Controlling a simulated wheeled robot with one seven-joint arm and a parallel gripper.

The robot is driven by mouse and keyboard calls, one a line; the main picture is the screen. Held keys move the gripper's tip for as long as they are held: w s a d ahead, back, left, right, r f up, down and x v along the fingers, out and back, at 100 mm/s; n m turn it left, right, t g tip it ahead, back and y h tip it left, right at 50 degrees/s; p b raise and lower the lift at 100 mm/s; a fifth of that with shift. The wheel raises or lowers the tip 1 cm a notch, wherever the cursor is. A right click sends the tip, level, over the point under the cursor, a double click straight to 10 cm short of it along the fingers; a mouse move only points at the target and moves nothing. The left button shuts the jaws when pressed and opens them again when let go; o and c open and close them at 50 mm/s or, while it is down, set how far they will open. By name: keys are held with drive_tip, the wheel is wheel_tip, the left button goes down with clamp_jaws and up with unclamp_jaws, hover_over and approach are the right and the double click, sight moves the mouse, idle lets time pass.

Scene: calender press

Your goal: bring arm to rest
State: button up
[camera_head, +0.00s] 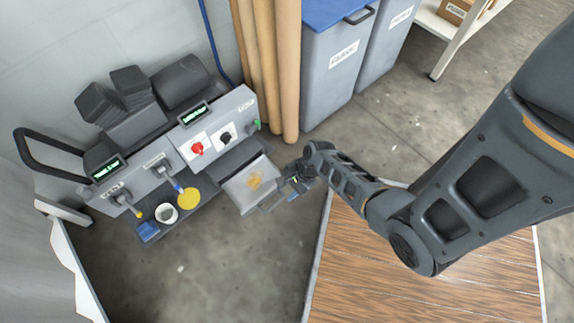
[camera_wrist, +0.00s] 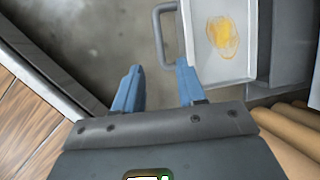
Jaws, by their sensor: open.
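My gripper (camera_head: 299,187) is at the end of my arm, which reaches in from the right over the wooden table. In the wrist view its two blue fingers (camera_wrist: 157,90) are apart with nothing between them. A pulled-out light tray (camera_head: 252,184) with an orange-yellow smear is just left of the gripper in the head view. The same tray (camera_wrist: 242,62) and its grey handle (camera_wrist: 160,35) lie just beyond the fingertips in the wrist view. The fingers appear clear of the handle.
The grey press (camera_head: 170,150) with a red knob stands at the left, with a white cup (camera_head: 166,213), yellow disc (camera_head: 189,198) and blue block (camera_head: 148,231) before it. The wooden table (camera_head: 420,265) lies below my arm.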

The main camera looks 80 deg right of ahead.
idle(0.3)
drive_tip(key=s+a+r+n+t+h, duration=0.1)
drive_tip(key=s+a+r+n+h, duration=0.3)
drive_tip(key=s+r+n, duration=0.3)
drive_tip(key=a+r+n+t, duration=0.2)
drive_tip(key=r+n, duration=0.2)
drive_tip(key=r, duration=0.3)
drive_tip(key=s+a+r+n+t, duration=0.1)
drive_tip(key=a+r+n+t, duration=0.15)
drive_tip(key=r, duration=0.45)
drive_tip(key=a+r+n+t, duration=0.1)
drive_tip(key=r+n, duration=0.4)
drive_tip(key=r, duration=0.2)
drive_tip(key=a+r+n+t+p, duration=0.2)
drive_tip(key=r+p, duration=0.9)
drive_tip(key=r, duration=0.9)
drive_tip(key=a+r+n+t+y+p, duration=0.1)
drive_tip(key=a+r+n+t+p, duration=0.1)
drive_tip(key=r+p, duration=0.9)
wheel_tip(320, 180, up, 10)
drive_tip(key=shift+s+a+r+n+p, duration=0.1)
drive_tip(key=shift+s+a+n+p, duration=0.2)
drive_tip(key=shift+n, duration=0.55)
